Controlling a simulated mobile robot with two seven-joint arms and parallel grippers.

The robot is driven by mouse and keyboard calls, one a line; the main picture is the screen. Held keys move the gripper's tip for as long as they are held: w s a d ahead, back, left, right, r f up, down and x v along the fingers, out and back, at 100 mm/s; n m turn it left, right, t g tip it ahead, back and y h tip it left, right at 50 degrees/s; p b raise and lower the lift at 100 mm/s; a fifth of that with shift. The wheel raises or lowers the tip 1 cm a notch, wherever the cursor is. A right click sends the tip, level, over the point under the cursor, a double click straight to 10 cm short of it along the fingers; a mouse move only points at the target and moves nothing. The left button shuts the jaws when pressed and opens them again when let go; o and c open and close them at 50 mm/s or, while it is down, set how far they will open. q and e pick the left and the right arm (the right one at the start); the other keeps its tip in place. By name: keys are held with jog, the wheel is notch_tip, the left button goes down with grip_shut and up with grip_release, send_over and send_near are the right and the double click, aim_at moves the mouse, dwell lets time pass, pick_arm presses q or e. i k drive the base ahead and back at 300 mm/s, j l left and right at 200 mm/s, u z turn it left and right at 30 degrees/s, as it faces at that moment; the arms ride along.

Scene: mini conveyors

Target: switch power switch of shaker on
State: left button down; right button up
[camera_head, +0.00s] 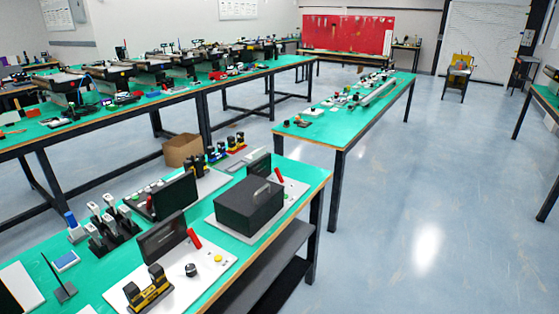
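No thing in view can be surely told as the shaker, and no power switch can be made out as its own. On the near green table, a white panel (205,283) carries a red lever (194,238), a black knob (191,269), a yellow button (218,258) and a yellow and black device (148,288). Neither of my grippers is in view.
The near green table (92,272) fills the lower left. A longer green table (318,134) with small parts stands behind it, and conveyors (140,70) line the left tables. A cardboard box (183,150) is on the floor. The blue-grey floor (430,200) at right is clear.

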aim_at(277, 170)
jog(key=i+l, duration=0.3)
jog(key=i, duration=0.2)
jog(key=i+l, duration=0.3)
jog(key=i, duration=0.15)
jog(key=i+l, duration=0.3)
jog(key=i, duration=0.2)
jog(key=i+l, duration=0.3)
jog(key=i, duration=0.15)
